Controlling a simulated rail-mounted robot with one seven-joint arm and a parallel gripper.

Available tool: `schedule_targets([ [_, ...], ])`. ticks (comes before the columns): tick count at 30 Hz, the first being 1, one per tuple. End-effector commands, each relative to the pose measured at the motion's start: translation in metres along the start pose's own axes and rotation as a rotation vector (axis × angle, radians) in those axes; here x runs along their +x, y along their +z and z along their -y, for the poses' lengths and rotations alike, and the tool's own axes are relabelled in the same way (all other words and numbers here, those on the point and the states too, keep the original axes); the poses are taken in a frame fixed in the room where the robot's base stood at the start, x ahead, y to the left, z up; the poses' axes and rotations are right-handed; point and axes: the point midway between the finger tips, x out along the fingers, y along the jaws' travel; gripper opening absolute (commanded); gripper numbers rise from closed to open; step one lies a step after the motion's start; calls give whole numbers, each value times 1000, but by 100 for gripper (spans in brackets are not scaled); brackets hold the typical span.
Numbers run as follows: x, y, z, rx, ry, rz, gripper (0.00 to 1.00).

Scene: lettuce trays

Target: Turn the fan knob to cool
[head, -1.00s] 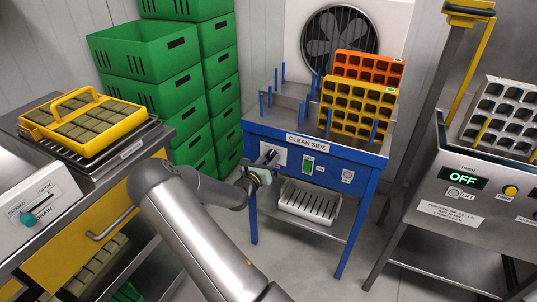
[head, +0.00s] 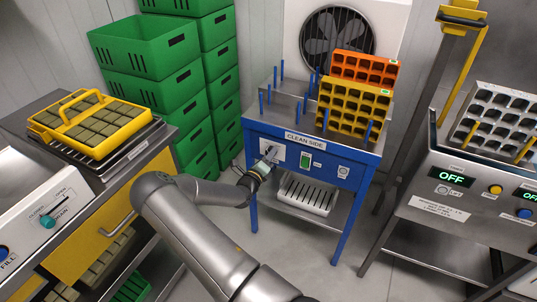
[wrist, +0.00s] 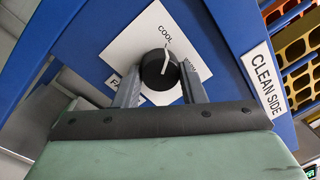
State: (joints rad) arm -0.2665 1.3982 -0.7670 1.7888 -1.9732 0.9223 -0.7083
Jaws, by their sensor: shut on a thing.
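The fan knob (wrist: 157,68) is a round black dial with a white pointer line, on a white plate (wrist: 128,52) on the blue front panel. In the wrist view the pointer points up, close to the word COOL. A second word to the right is partly hidden by a finger, and a label at lower left is partly covered. My gripper (wrist: 160,82) has one finger on each side of the knob and is shut on it. In the head view, my gripper (head: 268,158) is at the plate on the blue table (head: 335,165), and the knob is hard to make out.
A wall fan (head: 337,38) is behind the table. Yellow (head: 354,103) and orange (head: 364,68) trays stand on top among blue posts. A green switch (head: 306,160) sits right of the plate. Green crates (head: 145,50) stack at left; a steel station (head: 440,185) stands right.

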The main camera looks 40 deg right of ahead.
Motion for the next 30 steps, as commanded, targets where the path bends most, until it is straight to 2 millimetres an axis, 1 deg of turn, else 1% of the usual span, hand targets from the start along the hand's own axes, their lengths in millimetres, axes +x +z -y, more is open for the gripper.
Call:
schedule_targets([
  [7,-1,-1,0,-32,1,0,14],
  [17,-1,-2,-1,-33,2,-1,14],
  [18,-1,-2,-1,-33,2,-1,45],
  [19,-1,-2,-1,-33,2,-1,54],
  [20,-1,-2,-1,-32,2,0,59],
  [27,0,-1,0,-31,1,1,59],
  [30,-3,0,0,-30,2,1,59],
])
